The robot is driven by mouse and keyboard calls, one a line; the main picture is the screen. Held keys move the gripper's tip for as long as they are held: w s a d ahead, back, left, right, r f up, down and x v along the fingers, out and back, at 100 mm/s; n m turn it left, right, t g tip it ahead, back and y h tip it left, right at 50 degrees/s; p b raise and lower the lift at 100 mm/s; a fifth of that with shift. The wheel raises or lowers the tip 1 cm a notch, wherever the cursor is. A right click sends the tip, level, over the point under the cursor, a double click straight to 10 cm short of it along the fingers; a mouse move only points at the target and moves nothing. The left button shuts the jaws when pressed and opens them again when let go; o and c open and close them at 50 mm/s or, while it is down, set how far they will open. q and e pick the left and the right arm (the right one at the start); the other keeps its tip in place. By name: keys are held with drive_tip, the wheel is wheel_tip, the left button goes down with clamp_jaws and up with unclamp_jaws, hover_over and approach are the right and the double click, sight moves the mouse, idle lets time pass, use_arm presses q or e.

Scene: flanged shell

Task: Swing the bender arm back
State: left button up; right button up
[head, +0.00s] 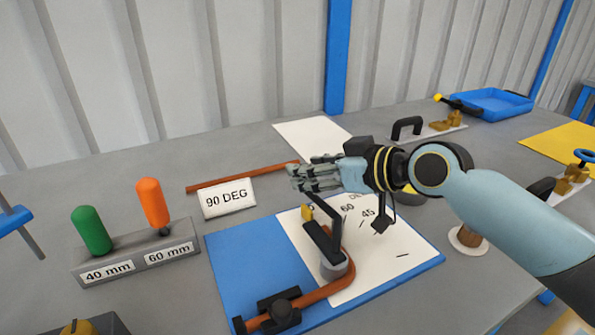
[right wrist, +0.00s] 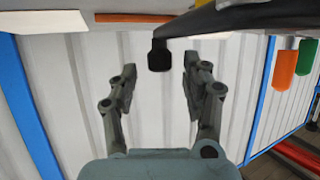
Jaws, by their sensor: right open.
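The bender has a blue base (head: 238,265), a white angle sheet (head: 385,255) and a bent copper pipe (head: 322,292) around its round former. Its black bender arm (head: 322,241) points away from me, with a yellow pointer tip. An upright black handle (head: 336,210) stands on it. My right gripper (head: 308,178) is open and empty, just above the far end of the arm. In the right wrist view, a black bar ends in a knob-like handle (right wrist: 159,55), between the open fingertips (right wrist: 160,78) and not gripped. My left gripper is out of view.
A block with green (head: 91,230) and orange (head: 153,204) handles stands left. Clamps and a blue tray (head: 492,103) are at the right.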

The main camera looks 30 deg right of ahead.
drive_tip(key=shift+x, duration=1.6)
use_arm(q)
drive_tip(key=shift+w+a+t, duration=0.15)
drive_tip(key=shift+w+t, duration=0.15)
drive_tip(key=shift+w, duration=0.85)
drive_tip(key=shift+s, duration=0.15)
use_arm(e)
drive_tip(key=shift+c, duration=0.4)
drive_tip(key=shift+c, duration=1.1)
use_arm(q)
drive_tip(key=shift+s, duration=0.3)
use_arm(e)
clamp_jaws()
